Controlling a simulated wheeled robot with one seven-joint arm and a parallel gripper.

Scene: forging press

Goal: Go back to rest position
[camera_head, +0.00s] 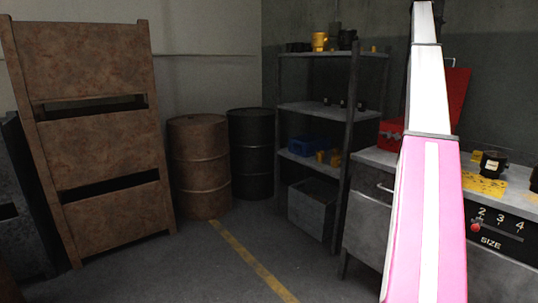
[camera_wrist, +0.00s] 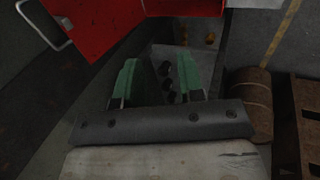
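My gripper (camera_wrist: 158,78) shows in the wrist view with its two green fingers apart. I see nothing held between them. Several small dark round objects (camera_wrist: 168,84) appear in the gap, seemingly beyond the fingers on a grey surface. In the head view my arm is raised upright at the right, and the fingers are not visible there.
A red toolbox (camera_head: 391,134) with a raised lid (camera_head: 458,95) stands on a grey workbench (camera_head: 374,157) behind my arm. Metal shelving (camera_head: 313,108), rusty (camera_head: 199,165) and dark (camera_head: 251,153) barrels and a rusty rack (camera_head: 96,148) stand around. The middle floor is clear.

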